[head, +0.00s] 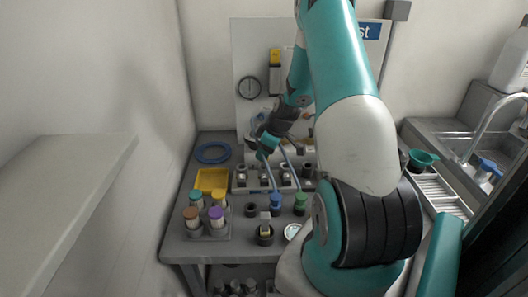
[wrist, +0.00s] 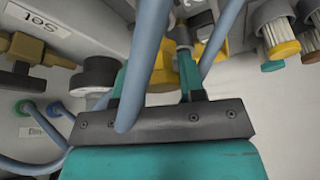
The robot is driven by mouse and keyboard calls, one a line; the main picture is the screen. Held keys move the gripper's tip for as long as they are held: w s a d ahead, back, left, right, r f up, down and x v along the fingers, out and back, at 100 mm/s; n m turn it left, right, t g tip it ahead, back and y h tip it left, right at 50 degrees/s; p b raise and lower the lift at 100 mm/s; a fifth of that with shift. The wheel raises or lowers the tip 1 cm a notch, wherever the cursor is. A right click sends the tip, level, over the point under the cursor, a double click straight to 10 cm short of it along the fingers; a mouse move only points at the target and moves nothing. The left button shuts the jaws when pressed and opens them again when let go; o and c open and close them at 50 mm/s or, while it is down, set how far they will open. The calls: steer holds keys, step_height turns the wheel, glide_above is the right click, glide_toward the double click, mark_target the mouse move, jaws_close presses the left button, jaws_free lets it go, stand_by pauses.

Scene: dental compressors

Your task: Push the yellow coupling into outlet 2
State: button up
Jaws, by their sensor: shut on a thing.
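My gripper (head: 262,142) is at the back of the bench in the head view, low in front of the white panel. In the wrist view its two teal fingers (wrist: 155,82) stand on either side of a yellow part (wrist: 163,72), which appears to be the yellow coupling, and they are shut on it. A blue-grey hose (wrist: 146,60) crosses in front and hides much of it. A grey metal fitting (wrist: 183,38) sits just beyond the fingers. I cannot tell which outlet is outlet 2, or whether the coupling touches one.
Blue hoses (head: 267,174) rise from a grey block (head: 243,184) under my gripper. A yellow tray (head: 211,179), a blue ring (head: 212,152) and a rack of capped bottles (head: 206,222) stand left. A sink (head: 465,146) is at the right.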

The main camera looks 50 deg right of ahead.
steer(key=shift+f, duration=0.1)
steer(key=shift+f+b, duration=1.2)
steer(key=shift+f, duration=0.15)
steer(key=o, duration=1)
steer(key=shift+r, duration=0.15)
steer(key=b+v, duration=0.1)
steer(key=v, duration=1.6)
steer(key=shift+s+r+b, duration=0.15)
steer(key=shift+r+b, duration=0.05)
steer(key=shift+b, duration=0.15)
